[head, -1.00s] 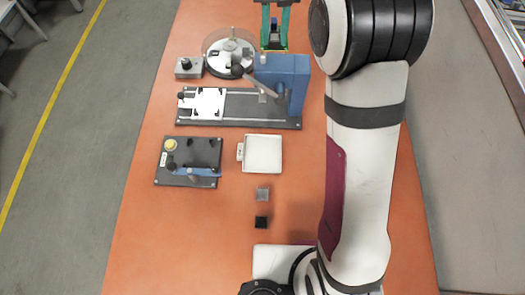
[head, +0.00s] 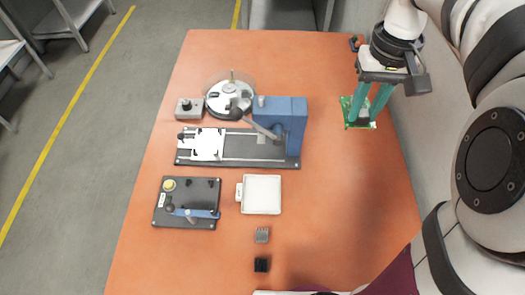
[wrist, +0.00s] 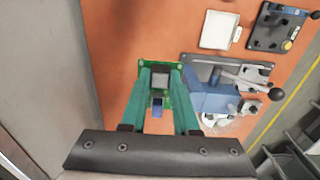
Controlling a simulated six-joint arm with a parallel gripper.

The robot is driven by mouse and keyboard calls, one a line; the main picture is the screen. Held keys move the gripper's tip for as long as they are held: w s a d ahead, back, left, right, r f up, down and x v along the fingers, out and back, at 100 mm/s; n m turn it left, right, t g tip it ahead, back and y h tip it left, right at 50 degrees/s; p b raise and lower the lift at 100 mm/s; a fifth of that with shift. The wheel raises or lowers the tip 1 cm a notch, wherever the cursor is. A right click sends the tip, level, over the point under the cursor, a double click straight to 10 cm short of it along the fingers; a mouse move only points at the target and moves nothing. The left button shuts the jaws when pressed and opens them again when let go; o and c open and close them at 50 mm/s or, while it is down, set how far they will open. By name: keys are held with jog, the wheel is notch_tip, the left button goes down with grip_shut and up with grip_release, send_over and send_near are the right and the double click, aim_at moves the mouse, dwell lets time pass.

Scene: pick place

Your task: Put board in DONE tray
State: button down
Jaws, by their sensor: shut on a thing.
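A green circuit board (head: 347,103) is held between the green fingers of my gripper (head: 366,118) at the right side of the orange table. In the wrist view the board (wrist: 174,70) shows at the fingertips, with a grey square part and a blue part on it. The fingers of my gripper (wrist: 160,88) are shut on it. A white square tray (head: 262,207) with a small label tab on its left lies near the middle of the table, empty. It also shows in the wrist view (wrist: 217,42). The label is too small to read.
A blue press (head: 285,118) on a dark rail base (head: 235,162) stands left of my gripper. Behind it are a round dish (head: 218,100) and a grey knob box (head: 189,110). A dark clamp fixture (head: 172,212) is left of the tray. A grey block (head: 262,235) and a black block (head: 261,265) lie in front.

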jog(key=shift+s+a+f, duration=0.2)
jog(key=shift+a+f, duration=0.05)
jog(key=shift+f, duration=0.5)
jog(key=s+a+f+n, duration=0.2)
jog(key=s+a+f, duration=0.15)
jog(key=f, duration=0.35)
jog(key=s+a+f+n, duration=0.3)
jog(key=s+f, duration=0.1)
jog(key=f, duration=0.3)
send_over(265, 202)
jog(key=f, duration=0.6)
jog(key=shift+s+d+f, duration=0.1)
jog(key=shift+d+f, duration=0.1)
jog(key=shift+d, duration=0.05)
jog(key=f, duration=0.4)
jog(key=shift+a+m, duration=0.3)
jog(key=shift+f, duration=0.2)
jog(key=c, duration=1)
grip_release()
jog(key=shift+f, duration=0.15)
jog(key=shift+c, duration=0.2)
jog(key=o, duration=0.4)
